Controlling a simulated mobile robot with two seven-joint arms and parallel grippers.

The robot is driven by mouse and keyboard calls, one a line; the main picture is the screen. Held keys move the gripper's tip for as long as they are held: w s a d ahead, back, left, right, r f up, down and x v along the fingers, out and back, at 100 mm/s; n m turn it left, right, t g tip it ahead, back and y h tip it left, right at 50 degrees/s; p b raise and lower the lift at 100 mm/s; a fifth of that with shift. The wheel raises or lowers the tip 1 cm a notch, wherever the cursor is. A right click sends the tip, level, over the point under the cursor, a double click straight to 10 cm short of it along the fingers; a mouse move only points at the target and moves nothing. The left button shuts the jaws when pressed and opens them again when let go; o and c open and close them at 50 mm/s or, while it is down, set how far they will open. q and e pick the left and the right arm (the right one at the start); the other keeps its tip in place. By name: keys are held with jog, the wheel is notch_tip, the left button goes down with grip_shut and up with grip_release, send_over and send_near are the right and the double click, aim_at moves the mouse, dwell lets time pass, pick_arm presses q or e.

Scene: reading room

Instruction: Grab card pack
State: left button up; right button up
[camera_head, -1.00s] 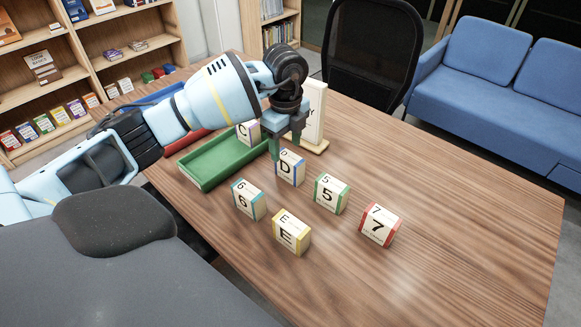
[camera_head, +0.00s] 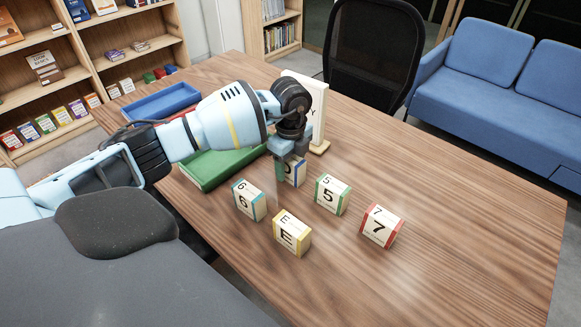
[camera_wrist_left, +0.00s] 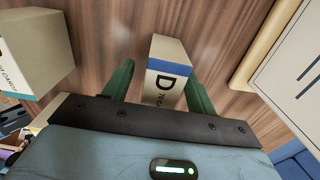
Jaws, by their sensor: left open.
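The card pack marked D (camera_head: 297,172) stands on the table, white with a blue edge, partly hidden by my left gripper (camera_head: 287,164). In the left wrist view, the D pack (camera_wrist_left: 168,62) stands between the two green fingers of my open left gripper (camera_wrist_left: 157,80), with bare gaps beside it. Other packs stand in front and to the right: teal-edged 6 (camera_head: 249,201), green-edged 5 (camera_head: 332,195), yellow E (camera_head: 292,233) and red-edged 7 (camera_head: 382,226). My right gripper is not in view.
A green tray (camera_head: 207,177) lies left of the packs, partly under my left arm. A blue tray (camera_head: 160,103) lies farther back. An upright white board (camera_head: 318,105) on a wooden base stands close behind the gripper. The table's right side is clear.

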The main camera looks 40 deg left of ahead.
pick_arm(q)
jog(key=c, duration=1.1)
notch_tip(320, 180, up, 10)
jog(key=shift+r, duration=0.1)
